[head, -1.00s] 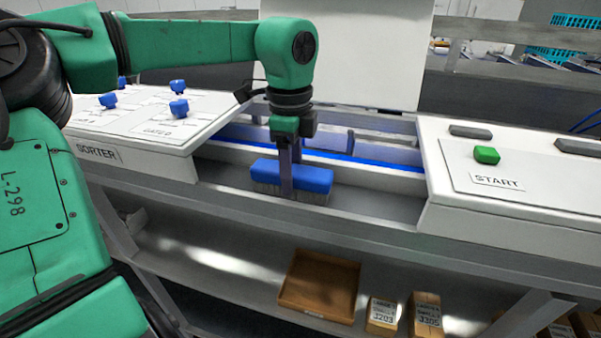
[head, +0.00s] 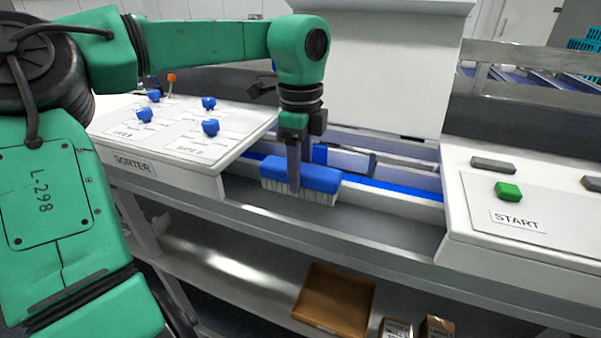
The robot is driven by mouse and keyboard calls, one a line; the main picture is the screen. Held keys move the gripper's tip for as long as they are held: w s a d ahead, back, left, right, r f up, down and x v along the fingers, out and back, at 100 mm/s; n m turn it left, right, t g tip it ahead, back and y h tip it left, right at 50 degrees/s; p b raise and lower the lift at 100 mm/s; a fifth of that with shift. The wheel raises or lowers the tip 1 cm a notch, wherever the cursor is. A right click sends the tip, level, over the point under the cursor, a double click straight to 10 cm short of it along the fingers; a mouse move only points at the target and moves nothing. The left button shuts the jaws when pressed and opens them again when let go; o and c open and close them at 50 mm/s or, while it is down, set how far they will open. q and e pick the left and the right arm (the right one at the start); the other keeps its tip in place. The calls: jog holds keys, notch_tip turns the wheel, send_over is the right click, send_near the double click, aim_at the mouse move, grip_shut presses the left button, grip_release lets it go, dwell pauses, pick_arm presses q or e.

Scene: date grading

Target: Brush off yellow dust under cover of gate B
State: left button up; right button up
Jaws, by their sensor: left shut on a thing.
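My left gripper (head: 294,185) is shut on a brush with a blue back (head: 320,178) and pale bristles. The brush is over the grey channel between the two white panels, in front of the blue strip (head: 400,188); I cannot tell whether its bristles touch anything. The sorter panel (head: 190,171) on the left has several blue knobs (head: 211,127) with gate labels too small to read surely. A tall white cover (head: 395,75) stands behind the channel. No yellow dust shows. My right gripper is not in view.
A white panel with a green START button (head: 508,191) and grey blocks (head: 493,164) stands at the right. An orange-tipped lever (head: 171,79) rises behind the left panel. A brown tray (head: 335,300) and small boxes (head: 437,329) are on the lower shelf.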

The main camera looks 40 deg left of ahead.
pick_arm(q)
notch_tip(320, 180, up, 8)
jog(key=p, duration=0.5)
jog(key=shift+f, duration=0.35)
